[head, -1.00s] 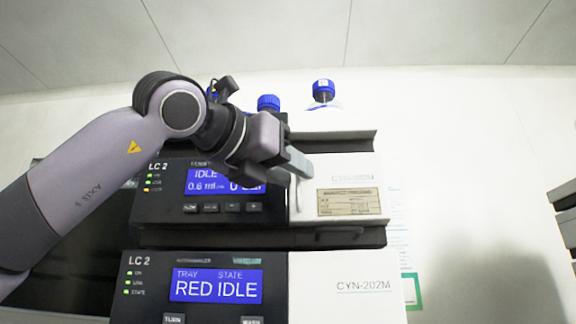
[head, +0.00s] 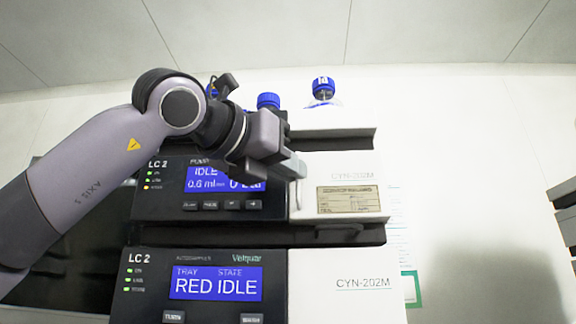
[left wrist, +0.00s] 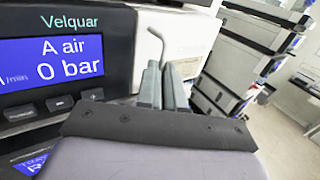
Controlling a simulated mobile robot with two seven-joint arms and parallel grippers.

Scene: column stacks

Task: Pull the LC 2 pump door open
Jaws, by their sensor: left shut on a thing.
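The LC 2 pump (head: 155,206) is the upper dark module, with a blue display reading IDLE. Its white door (head: 350,160) is the panel on the right, with a small label plate; it looks flush with the front. A thin metal handle (head: 298,192) stands at the door's left edge. My left gripper (head: 294,168) is shut on this handle, and its fingers hide the upper part in the head view. In the left wrist view the bent handle (left wrist: 155,62) stands by the grey fingers (left wrist: 172,88). My right gripper is not in view.
The autosampler (head: 140,300), with a display reading RED IDLE, sits below the pump. Blue-capped bottles (head: 323,88) stand on top. A dark rack edge (head: 564,205) shows at the far right. The space between the stack and that rack looks open.

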